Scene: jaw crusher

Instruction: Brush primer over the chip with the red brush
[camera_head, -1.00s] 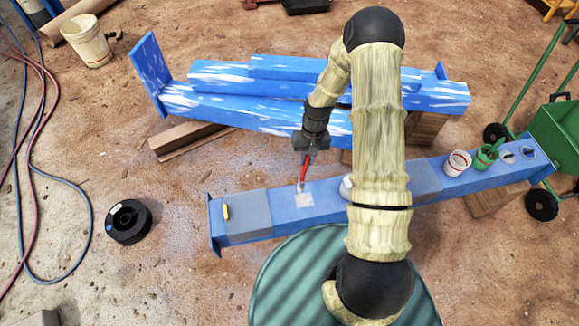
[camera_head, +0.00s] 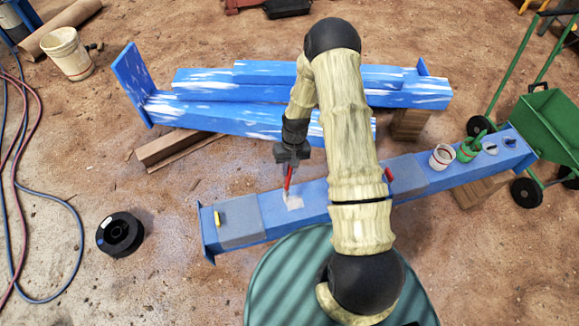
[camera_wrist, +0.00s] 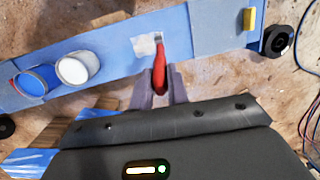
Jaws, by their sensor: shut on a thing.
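My gripper (camera_head: 290,158) is shut on the red brush (camera_head: 288,178), which points down over the blue beam (camera_head: 315,193). The chip (camera_head: 294,203) is a pale whitish-grey patch on the beam's top. The brush's light bristles are at the patch's left edge in the head view. In the wrist view, the red handle (camera_wrist: 160,78) is between the fingers (camera_wrist: 159,88), and the bristles overlap the right edge of the pale patch (camera_wrist: 144,46). I cannot tell whether they touch it. A can with blue content (camera_wrist: 37,80) and one with white content (camera_wrist: 76,68) stand to the left.
A red item (camera_head: 390,174), a white pot (camera_head: 442,158) and a pot with a green brush (camera_head: 467,150) are at right. A green drum (camera_head: 285,285) stands in front.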

